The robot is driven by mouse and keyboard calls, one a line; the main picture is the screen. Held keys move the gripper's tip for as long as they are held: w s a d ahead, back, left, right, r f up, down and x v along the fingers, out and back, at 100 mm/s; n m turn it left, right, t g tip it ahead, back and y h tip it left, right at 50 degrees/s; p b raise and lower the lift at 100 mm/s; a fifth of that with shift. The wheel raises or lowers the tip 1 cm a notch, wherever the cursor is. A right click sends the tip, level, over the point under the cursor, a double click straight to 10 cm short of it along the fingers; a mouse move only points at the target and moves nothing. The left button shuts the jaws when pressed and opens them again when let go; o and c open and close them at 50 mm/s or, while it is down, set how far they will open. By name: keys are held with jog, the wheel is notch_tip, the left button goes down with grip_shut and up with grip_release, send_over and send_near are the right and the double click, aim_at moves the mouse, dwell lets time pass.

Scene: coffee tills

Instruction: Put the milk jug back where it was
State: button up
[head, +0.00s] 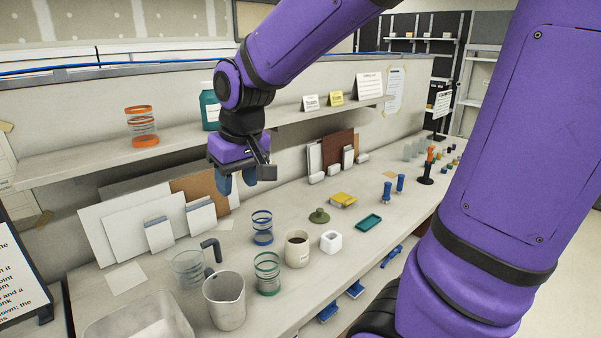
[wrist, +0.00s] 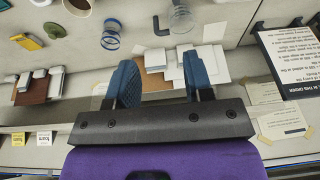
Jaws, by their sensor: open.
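A grey-white jug with a spout (head: 226,305) stands upright at the front of the counter. Just behind it is a clear jug (head: 186,270) with a dark handle (head: 211,246); it also shows at the top of the wrist view (wrist: 181,20). I cannot tell for sure which one is the milk jug. My gripper (head: 237,182) is open and empty, above the back of the counter and apart from both jugs. In the wrist view, its two blue fingers (wrist: 158,70) are spread with nothing between them.
A blue-banded glass (head: 262,228), a green-banded glass (head: 267,274) and a coffee-filled cup (head: 297,249) stand right of the jugs. A pale bin (head: 100,326) is at front left. Boards and cards (head: 130,222) lean at the back. A shelf (head: 85,163) runs along the wall.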

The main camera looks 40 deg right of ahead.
jog(key=s+d+r+t, duration=0.1)
jog(key=s+r, duration=0.1)
jog(key=s, duration=0.5)
jog(key=s+d+r+t, duration=0.1)
jog(key=s+r, duration=0.2)
jog(key=s, duration=0.4)
jog(key=shift+s+d+r, duration=0.2)
jog(key=shift+s, duration=0.15)
